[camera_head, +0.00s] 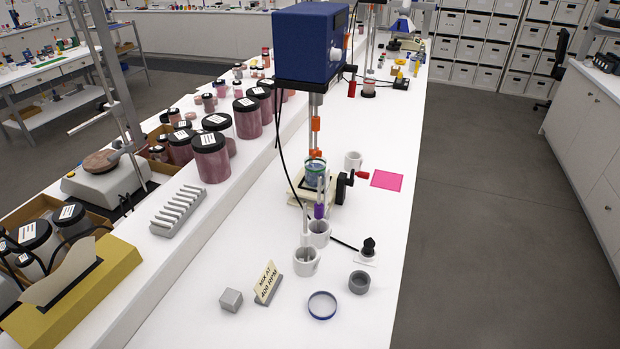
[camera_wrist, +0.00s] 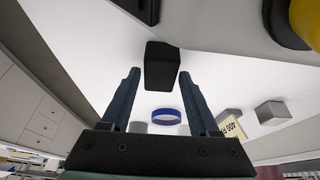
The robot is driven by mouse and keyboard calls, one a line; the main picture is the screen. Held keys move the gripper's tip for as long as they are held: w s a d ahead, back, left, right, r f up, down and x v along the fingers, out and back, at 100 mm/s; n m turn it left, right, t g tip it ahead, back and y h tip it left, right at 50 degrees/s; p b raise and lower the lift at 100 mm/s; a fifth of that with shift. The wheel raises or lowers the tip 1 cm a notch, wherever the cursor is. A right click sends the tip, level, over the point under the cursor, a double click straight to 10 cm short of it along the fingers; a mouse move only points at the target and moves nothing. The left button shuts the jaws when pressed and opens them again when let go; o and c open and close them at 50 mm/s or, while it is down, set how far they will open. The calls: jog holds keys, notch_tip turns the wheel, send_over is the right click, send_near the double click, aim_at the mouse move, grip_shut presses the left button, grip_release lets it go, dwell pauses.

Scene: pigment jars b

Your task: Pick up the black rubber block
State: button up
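The black rubber block (camera_wrist: 161,65) lies on the white bench top in the wrist view, above the fingertips and roughly in line with the gap between them. My gripper (camera_wrist: 160,88) is open, with two dark blue fingers pointing toward the block. The gap between the fingers is empty; I cannot tell how far the block is from the tips. Neither the block nor my gripper shows in the head view.
A blue-rimmed dish (camera_head: 322,305), a small grey block (camera_head: 231,300), a sign card (camera_head: 267,283) and a grey cup (camera_head: 359,282) stand on the near bench. White mugs (camera_head: 306,262) and a stirrer stand (camera_head: 316,110) are behind them.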

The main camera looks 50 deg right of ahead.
grip_shut()
notch_tip(320, 180, up, 10)
jog(key=b, duration=0.1)
dwell(0.5)
jog(key=shift+c, duration=1.3)
grip_release()
jog(key=c, duration=0.6)
jog(key=shift+o, duration=0.2)
